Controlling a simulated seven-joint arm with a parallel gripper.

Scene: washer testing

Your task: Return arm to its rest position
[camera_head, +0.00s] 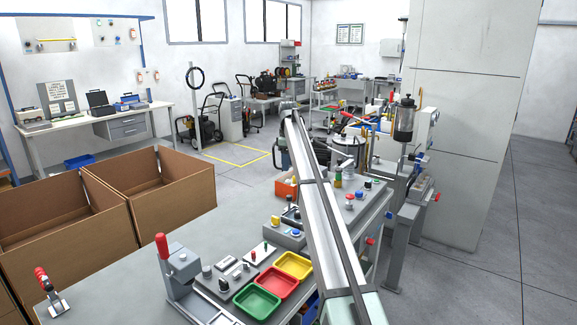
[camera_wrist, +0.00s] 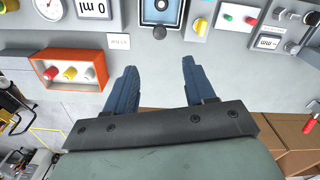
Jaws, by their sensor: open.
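My gripper (camera_wrist: 156,82) shows in the wrist view as two blue fingers on a dark plate. The fingers stand apart with nothing between them. A grey panel surface (camera_wrist: 150,55) with switches and gauges lies beyond the fingertips. In the head view my arm stretches from the lower right up toward the middle of the room, over the workbench (camera_head: 130,265). The gripper itself cannot be made out in the head view.
Two open brown boxes (camera_head: 165,203) stand left of the bench. Green (camera_head: 257,302), red (camera_head: 277,282) and yellow (camera_head: 294,265) trays and a red-handled press (camera_head: 172,262) lie close to my arm. A grey cabinet (camera_head: 465,120) stands at right. The floor at far right is clear.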

